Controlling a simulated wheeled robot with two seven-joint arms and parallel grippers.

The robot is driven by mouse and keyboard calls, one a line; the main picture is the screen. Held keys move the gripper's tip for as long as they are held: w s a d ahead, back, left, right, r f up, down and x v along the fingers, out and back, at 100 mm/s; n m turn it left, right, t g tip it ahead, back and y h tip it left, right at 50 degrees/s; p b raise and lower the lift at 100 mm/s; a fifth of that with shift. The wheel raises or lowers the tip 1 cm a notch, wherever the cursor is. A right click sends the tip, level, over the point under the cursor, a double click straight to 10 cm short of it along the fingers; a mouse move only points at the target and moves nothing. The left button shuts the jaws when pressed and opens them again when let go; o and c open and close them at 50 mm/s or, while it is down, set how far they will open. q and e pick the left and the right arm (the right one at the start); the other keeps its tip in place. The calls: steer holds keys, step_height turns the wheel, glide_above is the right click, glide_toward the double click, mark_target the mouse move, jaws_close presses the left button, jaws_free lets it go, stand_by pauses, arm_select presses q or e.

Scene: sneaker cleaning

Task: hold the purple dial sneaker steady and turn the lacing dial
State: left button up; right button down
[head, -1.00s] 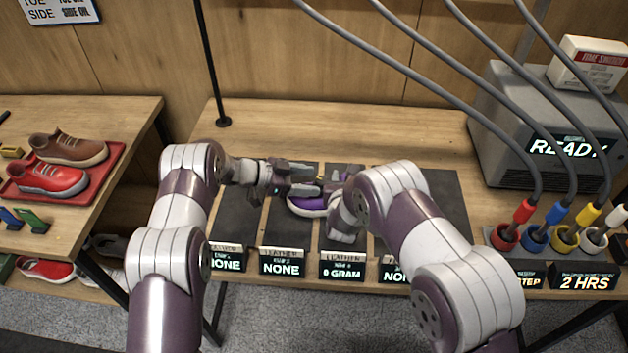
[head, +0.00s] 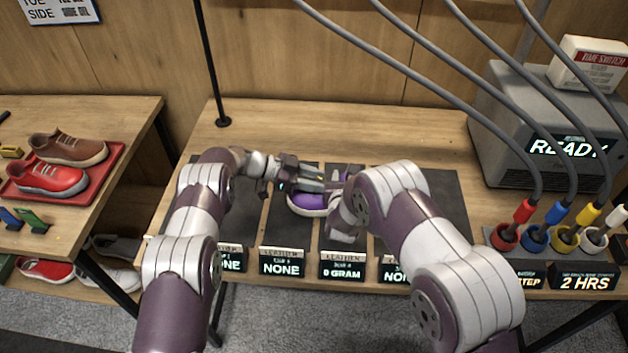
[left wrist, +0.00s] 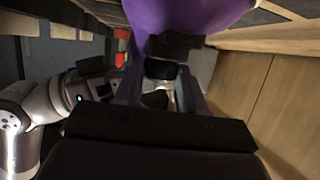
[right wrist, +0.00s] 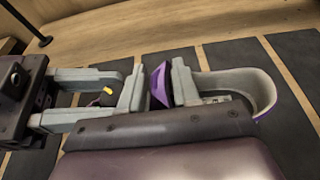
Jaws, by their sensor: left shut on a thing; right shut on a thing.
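The purple sneaker (head: 306,202) with a white sole lies on a dark mat mid-bench, partly hidden by my arms. Its pale opening shows in the right wrist view (right wrist: 238,82). My right gripper (right wrist: 160,86) is shut on a purple upper part of the sneaker; my forearm hides this in the head view. My left gripper (head: 325,183) reaches in from the left above the shoe, shut at the lacing dial, which its fingers mostly hide. A small yellow mark shows between them in the right wrist view. Purple upper fills the top of the left wrist view (left wrist: 190,14).
Labelled displays (head: 342,268) line the bench's front edge. A grey machine (head: 540,130) reading READY stands at right, with hoses to coloured cups (head: 536,238). A red tray (head: 100,172) with two shoes is on the left table. The back of the bench is clear.

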arm_select(q)
steer(key=shift+m+g, duration=0.6)
steer(key=shift+g, duration=0.1)
steer(key=o, duration=1.1)
